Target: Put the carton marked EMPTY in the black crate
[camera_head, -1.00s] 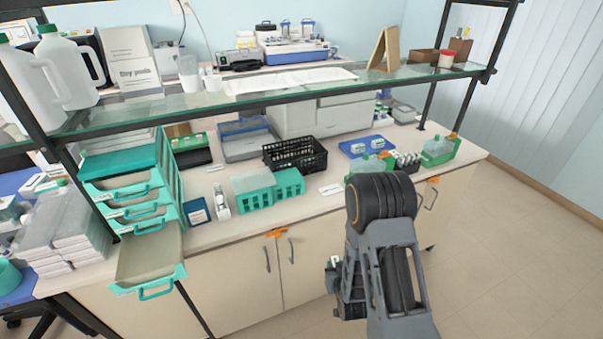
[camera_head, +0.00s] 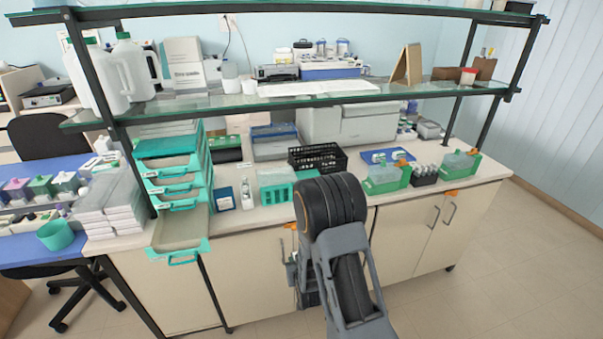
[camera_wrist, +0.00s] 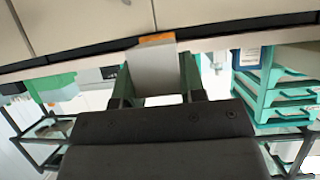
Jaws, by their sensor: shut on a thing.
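In the wrist view my gripper (camera_wrist: 157,88) is shut on a pale, box-shaped carton (camera_wrist: 153,72), held between its two dark fingers. No EMPTY marking is readable on the side I see. In the head view my arm covers most of the gripper, and the carton cannot be made out there. The black crate (camera_head: 328,165) stands on the bench, behind the teal racks and in front of the large grey machine. It is an open-topped lattice crate. My gripper is low in front of the bench, apart from the crate.
Teal racks (camera_head: 276,190) stand between the bench's front edge and the crate. A glass shelf (camera_head: 240,103) hangs over the back of the bench.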

